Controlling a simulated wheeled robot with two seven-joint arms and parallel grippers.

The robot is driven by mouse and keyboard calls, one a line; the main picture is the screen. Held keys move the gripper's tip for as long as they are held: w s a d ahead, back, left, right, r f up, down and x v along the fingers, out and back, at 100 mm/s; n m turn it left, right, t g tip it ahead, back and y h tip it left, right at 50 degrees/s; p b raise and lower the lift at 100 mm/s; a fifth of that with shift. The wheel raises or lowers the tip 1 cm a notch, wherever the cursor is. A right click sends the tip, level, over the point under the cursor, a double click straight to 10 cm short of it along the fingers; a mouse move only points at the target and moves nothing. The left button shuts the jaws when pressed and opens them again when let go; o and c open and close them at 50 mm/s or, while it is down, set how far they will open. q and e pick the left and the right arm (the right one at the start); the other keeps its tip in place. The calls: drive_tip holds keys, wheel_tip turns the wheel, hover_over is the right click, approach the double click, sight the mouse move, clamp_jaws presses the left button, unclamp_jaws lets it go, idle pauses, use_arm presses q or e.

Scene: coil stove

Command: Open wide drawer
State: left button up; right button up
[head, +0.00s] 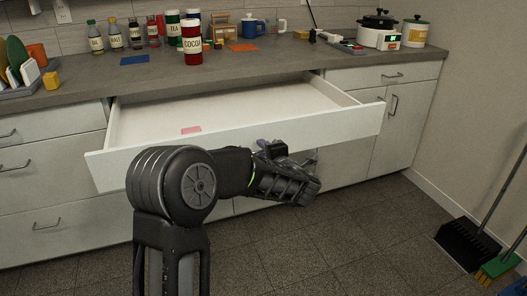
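The wide drawer (345,130) under the middle of the counter is pulled far out. Its white inside shows, with a small pink flat piece (192,130) near the front left. The drawer front is slightly skewed in the picture, with its left end nearer to me. My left gripper (287,172) is in front of the middle of the drawer front, at its lower edge. My own arm and hand hide the drawer's handle and the fingertips, so I cannot tell whether the fingers are open or touching. My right gripper is not in view.
The grey counter (280,75) above holds jars, a red cocoa tin (192,45), a blue mug (252,27) and a cooker (380,32). Cabinets with handles flank the drawer. The tiled floor in front is clear.

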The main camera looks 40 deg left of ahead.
use_arm(q)
drive_tip(key=v, duration=0.7)
drive_tip(key=shift+d+p, duration=0.3)
drive_tip(key=shift+s+r, duration=0.1)
drive_tip(key=shift+s, duration=0.05)
